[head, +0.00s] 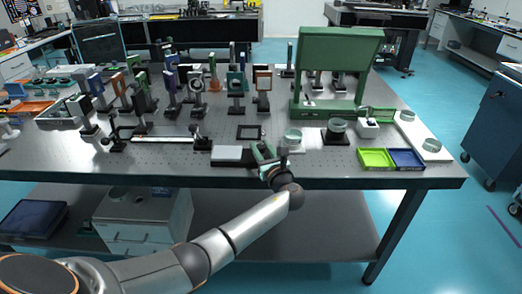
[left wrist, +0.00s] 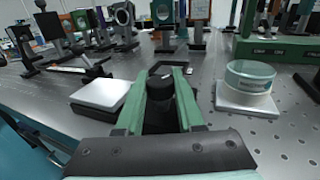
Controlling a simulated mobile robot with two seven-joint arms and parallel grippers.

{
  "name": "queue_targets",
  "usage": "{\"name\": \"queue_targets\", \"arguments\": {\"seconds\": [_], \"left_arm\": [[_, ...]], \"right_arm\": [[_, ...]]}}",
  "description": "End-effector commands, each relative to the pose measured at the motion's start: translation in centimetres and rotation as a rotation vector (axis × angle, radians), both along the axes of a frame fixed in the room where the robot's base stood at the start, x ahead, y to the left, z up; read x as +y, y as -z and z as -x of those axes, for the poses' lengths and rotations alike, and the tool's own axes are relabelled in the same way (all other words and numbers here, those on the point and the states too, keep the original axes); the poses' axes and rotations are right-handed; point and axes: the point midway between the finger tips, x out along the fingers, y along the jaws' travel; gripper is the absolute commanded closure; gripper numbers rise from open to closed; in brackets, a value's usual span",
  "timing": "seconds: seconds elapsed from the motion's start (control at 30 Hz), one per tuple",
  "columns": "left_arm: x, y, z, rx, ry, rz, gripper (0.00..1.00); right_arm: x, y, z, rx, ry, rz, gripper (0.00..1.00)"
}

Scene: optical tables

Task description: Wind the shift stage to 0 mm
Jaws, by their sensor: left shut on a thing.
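My left gripper (head: 264,152) reaches over the table's front edge. In the left wrist view its two green fingers (left wrist: 165,82) are shut on a round black knob (left wrist: 160,86). The fingers hide the knob's sides, and the knob is hard to make out in the head view. What lies under it is mostly hidden, so I cannot make out the shift stage's body or read a scale. My right gripper is not in view.
A white-topped block (head: 228,153) sits left of the gripper; it also shows in the left wrist view (left wrist: 101,94). A glass dish on a white block (left wrist: 248,88) stands at right. Green and blue trays (head: 376,158) lie farther right. Several optic mounts and a green frame (head: 338,50) stand behind.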

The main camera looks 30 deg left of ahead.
Motion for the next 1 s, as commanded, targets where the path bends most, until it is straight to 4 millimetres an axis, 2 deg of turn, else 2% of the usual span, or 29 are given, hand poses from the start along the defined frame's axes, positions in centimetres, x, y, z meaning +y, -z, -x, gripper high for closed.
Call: {"name": "queue_targets", "arguments": {"seconds": [0.3,0.73,0.77,1.0], "left_arm": [[-0.01,0.12,0.00,0.001,-0.080,0.001,1.00],[0.04,0.03,-0.01,0.000,-0.087,0.001,1.00],[0.04,0.03,-0.01,0.000,-0.087,0.001,0.61],[0.07,0.01,0.00,0.000,-0.087,0.001,0.34]], "right_arm": [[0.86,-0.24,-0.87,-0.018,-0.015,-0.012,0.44],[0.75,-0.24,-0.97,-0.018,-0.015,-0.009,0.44],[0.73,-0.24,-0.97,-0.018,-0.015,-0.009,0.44],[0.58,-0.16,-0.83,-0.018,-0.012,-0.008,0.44]]}}
